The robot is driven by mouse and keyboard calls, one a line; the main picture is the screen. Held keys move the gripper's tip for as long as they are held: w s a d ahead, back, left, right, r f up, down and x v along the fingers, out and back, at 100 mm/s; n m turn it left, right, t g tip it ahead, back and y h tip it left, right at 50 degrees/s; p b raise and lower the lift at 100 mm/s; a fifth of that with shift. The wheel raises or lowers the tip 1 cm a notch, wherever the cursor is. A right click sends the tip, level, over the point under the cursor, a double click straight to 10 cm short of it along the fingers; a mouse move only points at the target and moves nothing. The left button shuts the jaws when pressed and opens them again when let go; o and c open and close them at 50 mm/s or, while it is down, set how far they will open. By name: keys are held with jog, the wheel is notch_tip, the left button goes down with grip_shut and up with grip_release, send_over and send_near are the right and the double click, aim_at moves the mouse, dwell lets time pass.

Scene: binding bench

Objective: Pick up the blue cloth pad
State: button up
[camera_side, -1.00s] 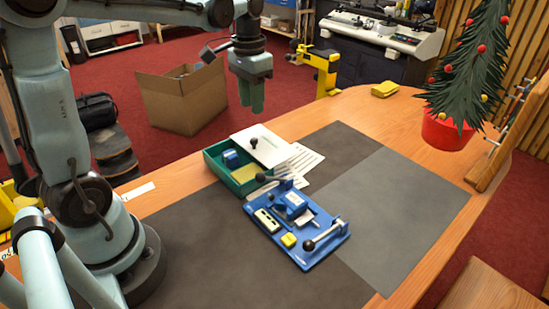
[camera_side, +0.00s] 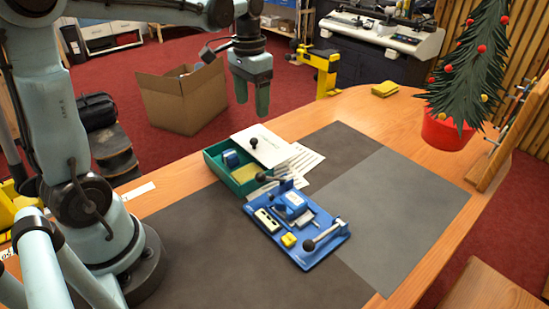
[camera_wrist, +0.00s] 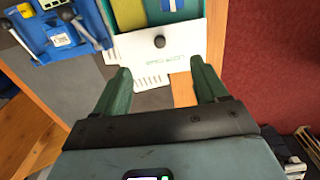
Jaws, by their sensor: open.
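A blue block-like item with a pale band (camera_side: 231,158) sits in the left part of the open green box (camera_side: 246,187); it may be the blue cloth pad. It also shows, partly cut off, at the top edge of the wrist view (camera_wrist: 172,5). A yellow pad (camera_side: 243,173) lies beside it in the box. My gripper (camera_side: 252,104) is open and empty, up in the air above and behind the box. In the wrist view its two green fingers (camera_wrist: 160,68) stand apart, with the white lid between and beyond them.
The white lid (camera_side: 270,145) with a black knob lies at the box's far side over printed sheets (camera_side: 302,165). A blue fixture (camera_side: 315,250) with black-knobbed levers stands in front of the box. The grey mat (camera_side: 395,215) at right is clear. A potted tree (camera_side: 447,130) stands farther right.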

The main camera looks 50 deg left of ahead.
send_near(230, 153)
jog(key=shift+s+f, duration=0.1)
jog(key=shift+f, duration=4.5)
jog(key=shift+c, duration=0.3)
jog(key=c, duration=1.1)
